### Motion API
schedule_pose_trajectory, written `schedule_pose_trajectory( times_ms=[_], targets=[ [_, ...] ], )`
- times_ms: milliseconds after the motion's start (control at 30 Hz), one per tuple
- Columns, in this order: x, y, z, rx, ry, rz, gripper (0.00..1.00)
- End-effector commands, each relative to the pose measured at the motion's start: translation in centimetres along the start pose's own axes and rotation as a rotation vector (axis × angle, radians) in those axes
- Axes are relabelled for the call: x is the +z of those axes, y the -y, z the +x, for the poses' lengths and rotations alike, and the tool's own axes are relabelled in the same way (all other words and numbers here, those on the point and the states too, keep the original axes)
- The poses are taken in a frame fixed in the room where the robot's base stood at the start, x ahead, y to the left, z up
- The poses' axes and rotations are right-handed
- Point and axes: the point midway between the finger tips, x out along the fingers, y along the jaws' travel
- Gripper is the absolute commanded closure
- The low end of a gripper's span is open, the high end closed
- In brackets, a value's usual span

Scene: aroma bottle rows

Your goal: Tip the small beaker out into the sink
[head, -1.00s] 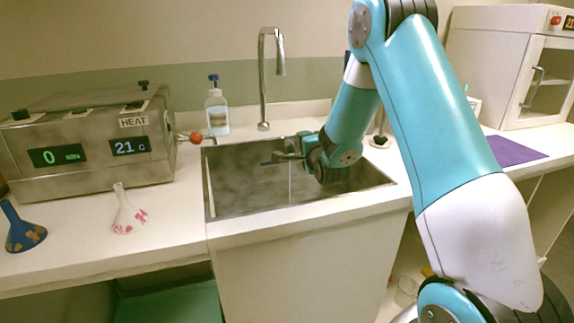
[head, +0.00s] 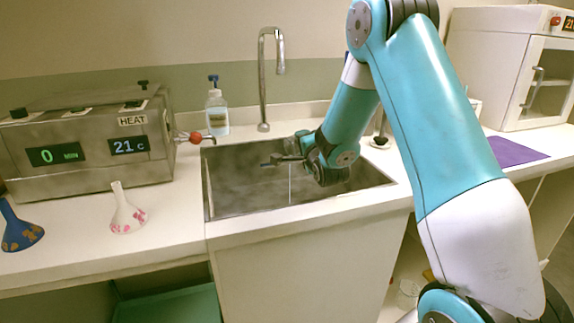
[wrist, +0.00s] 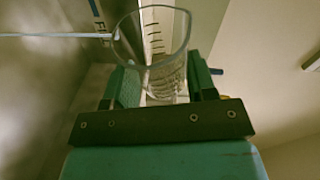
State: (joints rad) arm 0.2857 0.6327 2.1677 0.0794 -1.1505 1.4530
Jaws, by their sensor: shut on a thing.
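The small beaker (wrist: 155,45) is clear glass with dark graduation marks. In the wrist view it sits between the teal fingers of my gripper (wrist: 163,82), which is shut on it. A thin pale stream (wrist: 60,35) runs from the beaker's lip to the left. In the head view my gripper (head: 274,162) is over the sink (head: 235,185), turned on its side. A thin pale vertical line (head: 289,185) shows below it, like falling liquid. The beaker cannot be made out clearly in the head view.
A tall tap (head: 263,80) and a soap bottle (head: 217,110) stand behind the sink. A heater box with displays (head: 88,140), a white funnel (head: 127,212) and a blue funnel (head: 20,232) are on the left counter. A purple mat (head: 515,151) lies at right.

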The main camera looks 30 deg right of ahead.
Motion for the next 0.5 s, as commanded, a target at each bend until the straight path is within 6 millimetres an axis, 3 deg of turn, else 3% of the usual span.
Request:
schedule_pose_trajectory(
  times_ms=[500],
  targets=[
    [0.28,0.15,-0.09,-0.022,-0.009,-0.070,0.76]
  ],
)
